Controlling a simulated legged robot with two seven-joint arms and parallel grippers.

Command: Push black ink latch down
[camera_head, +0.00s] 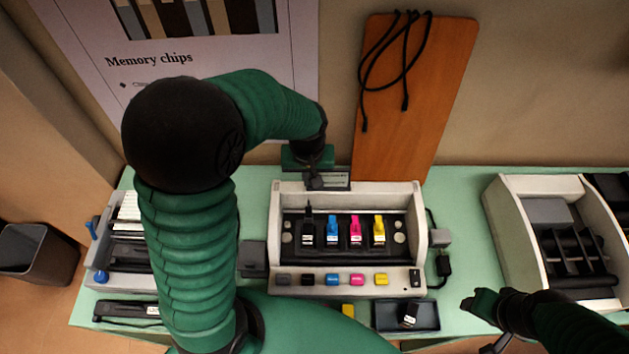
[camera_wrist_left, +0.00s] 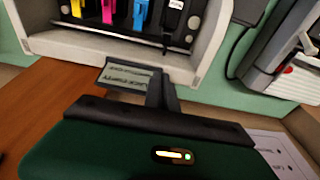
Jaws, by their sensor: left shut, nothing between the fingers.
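The white open printer (camera_head: 418,215) holds a row of ink cartridges. The black cartridge (camera_head: 307,235) is at the left end in the head view, and it also shows in the wrist view (camera_wrist_left: 172,20). A thin dark piece (camera_head: 308,209), seemingly the black latch, stands up just behind it. My left gripper (camera_head: 313,183) is shut and empty. It is at the printer's rear edge, behind the black cartridge and apart from it; its dark fingers (camera_wrist_left: 155,88) point toward the printer. My right gripper (camera_head: 480,304) is at the lower right, away from the printer; its jaws are unclear.
Cyan (camera_head: 332,231), magenta (camera_head: 355,232) and yellow (camera_head: 378,232) cartridges stand beside the black one. A small label plate (camera_head: 334,180) is at the printer's rear. A brown board (camera_head: 415,100) leans on the wall. Another white device (camera_head: 510,235) stands right.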

